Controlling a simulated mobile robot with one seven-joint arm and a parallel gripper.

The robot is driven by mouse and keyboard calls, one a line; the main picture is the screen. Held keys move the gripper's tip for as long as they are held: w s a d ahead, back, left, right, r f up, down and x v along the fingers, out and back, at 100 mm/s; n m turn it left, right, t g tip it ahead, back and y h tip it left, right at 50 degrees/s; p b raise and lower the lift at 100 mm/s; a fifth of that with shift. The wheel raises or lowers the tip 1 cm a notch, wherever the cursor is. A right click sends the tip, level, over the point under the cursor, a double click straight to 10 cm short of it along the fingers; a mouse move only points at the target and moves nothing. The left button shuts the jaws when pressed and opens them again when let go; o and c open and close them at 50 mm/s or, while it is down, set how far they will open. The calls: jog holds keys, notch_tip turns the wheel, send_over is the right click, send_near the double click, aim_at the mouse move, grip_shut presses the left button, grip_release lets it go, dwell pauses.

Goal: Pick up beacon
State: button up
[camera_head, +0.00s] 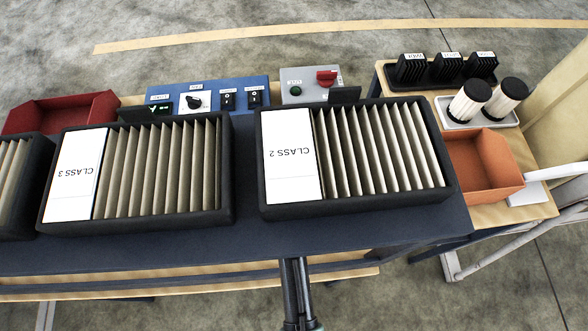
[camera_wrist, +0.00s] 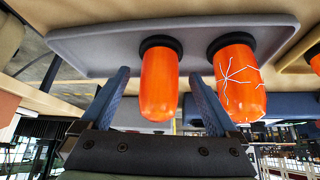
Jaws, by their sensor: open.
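In the wrist view, which looks upside down, an orange beacon (camera_wrist: 160,85) with a black base shows between the two blue fingers of my gripper (camera_wrist: 159,75). The fingers are apart, and I cannot tell how far beyond them the beacon is. A second orange beacon (camera_wrist: 238,85), marked with white crack lines, is to the right, outside the fingers. Both bases meet a grey tray (camera_wrist: 100,48). Part of another orange thing (camera_wrist: 315,62) shows at the right edge. I see no beacon in the head view.
The head view shows a dark table (camera_head: 190,247) with black racks labelled CLASS 3 (camera_head: 140,221) and CLASS 2 (camera_head: 350,203). Behind them are a blue switch panel (camera_head: 240,84), a grey box with a red switch (camera_head: 310,82) and a red bin (camera_head: 60,112). An orange bin (camera_head: 485,165) is at right.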

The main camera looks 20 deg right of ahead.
jog(key=shift+x, duration=1.35)
jog(key=shift+r, duration=0.1)
grip_shut()
